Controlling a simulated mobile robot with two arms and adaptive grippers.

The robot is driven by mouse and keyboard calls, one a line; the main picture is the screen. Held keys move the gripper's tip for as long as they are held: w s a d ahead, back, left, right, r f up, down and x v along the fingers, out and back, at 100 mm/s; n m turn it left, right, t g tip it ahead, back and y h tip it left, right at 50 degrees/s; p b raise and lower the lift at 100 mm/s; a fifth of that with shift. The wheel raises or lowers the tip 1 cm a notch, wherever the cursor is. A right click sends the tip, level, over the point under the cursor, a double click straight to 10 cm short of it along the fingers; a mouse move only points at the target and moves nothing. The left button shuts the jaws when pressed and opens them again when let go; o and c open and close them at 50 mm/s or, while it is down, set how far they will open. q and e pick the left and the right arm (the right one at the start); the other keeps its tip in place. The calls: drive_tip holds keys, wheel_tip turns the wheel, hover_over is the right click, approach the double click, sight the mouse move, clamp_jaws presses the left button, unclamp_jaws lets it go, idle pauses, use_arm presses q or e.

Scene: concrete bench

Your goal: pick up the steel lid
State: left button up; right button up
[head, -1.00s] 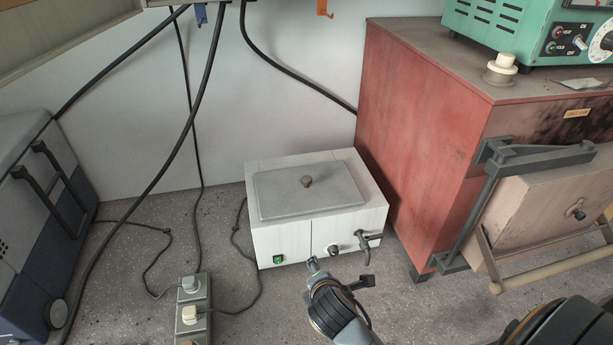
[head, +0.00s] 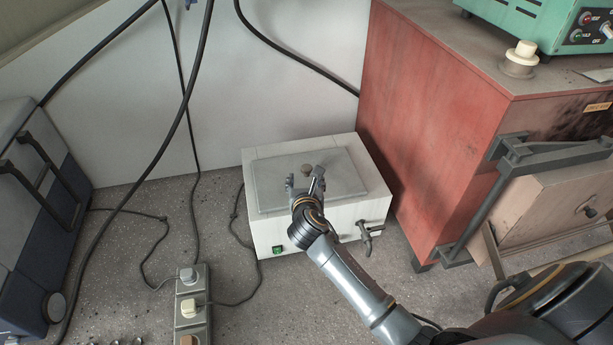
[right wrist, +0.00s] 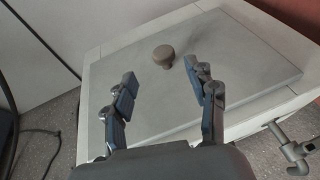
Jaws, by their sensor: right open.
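The steel lid (head: 268,187) is a flat grey rectangle with a round brown knob (head: 306,170) at its middle. It lies on top of the white box-shaped bath (head: 361,208). In the right wrist view the lid (right wrist: 246,62) spreads beneath and beyond the fingers, and the knob (right wrist: 164,55) stands just past the fingertips, between their lines. My right gripper (head: 305,182) is open and empty, over the lid's front part and close to the knob; it also shows in the right wrist view (right wrist: 160,80). My left gripper is not in view.
A red furnace cabinet (head: 425,130) stands close on the right, with a pale door (head: 545,205) in front. A power strip (head: 193,310) and black cables lie on the bench to the left. A blue-grey case (head: 30,230) stands at far left. A tap (head: 368,235) sticks out of the bath's front.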

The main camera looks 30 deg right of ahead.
sight(307, 171)
drive_tip(key=shift+w+d+f, duration=0.15)
drive_tip(key=shift+w+d, duration=0.3)
drive_tip(key=shift+w, duration=0.15)
drive_tip(key=p+x, duration=0.1)
drive_tip(key=x, duration=0.3)
drive_tip(key=shift+d+f, duration=0.15)
drive_tip(key=shift+d, duration=0.05)
clamp_jaws()
